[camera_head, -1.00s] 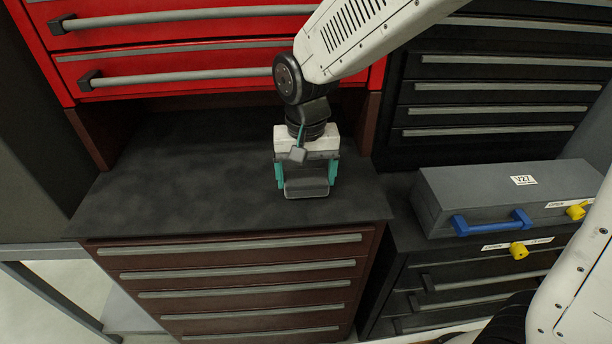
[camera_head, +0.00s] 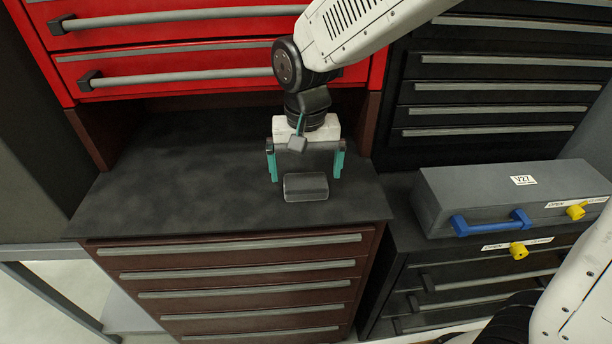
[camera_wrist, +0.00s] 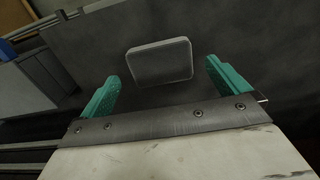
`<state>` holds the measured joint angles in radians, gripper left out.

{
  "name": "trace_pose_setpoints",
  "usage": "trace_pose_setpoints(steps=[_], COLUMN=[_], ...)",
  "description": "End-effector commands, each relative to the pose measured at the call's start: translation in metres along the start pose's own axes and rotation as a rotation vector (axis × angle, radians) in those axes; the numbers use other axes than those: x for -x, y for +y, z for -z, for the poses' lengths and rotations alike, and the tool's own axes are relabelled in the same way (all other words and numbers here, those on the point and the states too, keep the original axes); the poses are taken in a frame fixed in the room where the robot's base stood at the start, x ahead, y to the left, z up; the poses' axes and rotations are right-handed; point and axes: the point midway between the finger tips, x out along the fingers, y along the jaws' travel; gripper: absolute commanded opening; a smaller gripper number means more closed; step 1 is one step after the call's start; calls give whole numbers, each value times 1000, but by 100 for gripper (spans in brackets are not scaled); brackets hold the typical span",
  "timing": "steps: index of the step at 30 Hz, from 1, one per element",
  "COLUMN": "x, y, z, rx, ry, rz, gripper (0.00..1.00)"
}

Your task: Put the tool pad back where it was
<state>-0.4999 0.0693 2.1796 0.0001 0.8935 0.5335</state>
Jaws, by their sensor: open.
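The tool pad (camera_head: 306,187) is a small dark grey rounded block. It lies on the black top of the brown drawer cabinet (camera_head: 180,180), near its right front. My gripper (camera_head: 305,172) is open, with its teal fingers spread wide, just behind and above the pad in the head view. In the wrist view the pad (camera_wrist: 160,62) shows beyond and between the fingertips (camera_wrist: 162,75), with clear gaps on both sides. Nothing is between the fingers.
Red drawers (camera_head: 180,50) with grey bar handles overhang the back of the worktop. The worktop's left part is clear.

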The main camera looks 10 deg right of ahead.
Motion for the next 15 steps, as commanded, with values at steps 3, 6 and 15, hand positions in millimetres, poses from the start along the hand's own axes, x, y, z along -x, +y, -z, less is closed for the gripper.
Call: trace_pose_setpoints(steps=[3, 6, 15], x=[29, 50, 89], y=[0, 0, 0], z=[1, 1, 0], rx=[0, 0, 0], ry=[5, 5, 1], rz=[3, 3, 0], gripper=[100, 100, 100])
